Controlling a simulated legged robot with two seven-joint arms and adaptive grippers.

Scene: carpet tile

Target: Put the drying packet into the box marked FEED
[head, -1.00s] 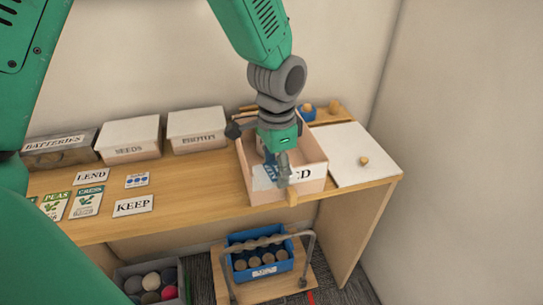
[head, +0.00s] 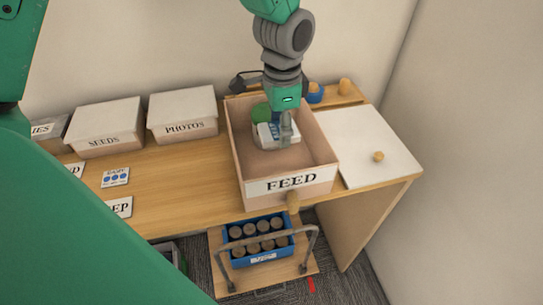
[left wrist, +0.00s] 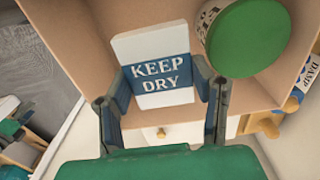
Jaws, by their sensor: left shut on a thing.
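The drying packet (left wrist: 155,50) is white with a blue band reading KEEP DRY. My left gripper (left wrist: 163,105) is shut on it, one finger on each side. In the head view the left gripper (head: 281,138) reaches down inside the open box marked FEED (head: 292,183), and the packet (head: 266,136) shows partly behind the fingers. I cannot tell whether the packet touches the box floor. A container with a green lid (left wrist: 249,40) stands in the box beside the packet; it also shows in the head view (head: 260,111). My right gripper is not in view.
A white lid (head: 350,145) with a wooden knob lies right of the box. Lidded SEEDS (head: 103,143) and PHOTOS (head: 183,130) boxes stand to the left, with cards in front. Below is a wheeled board with a blue crate (head: 262,257) of several jars.

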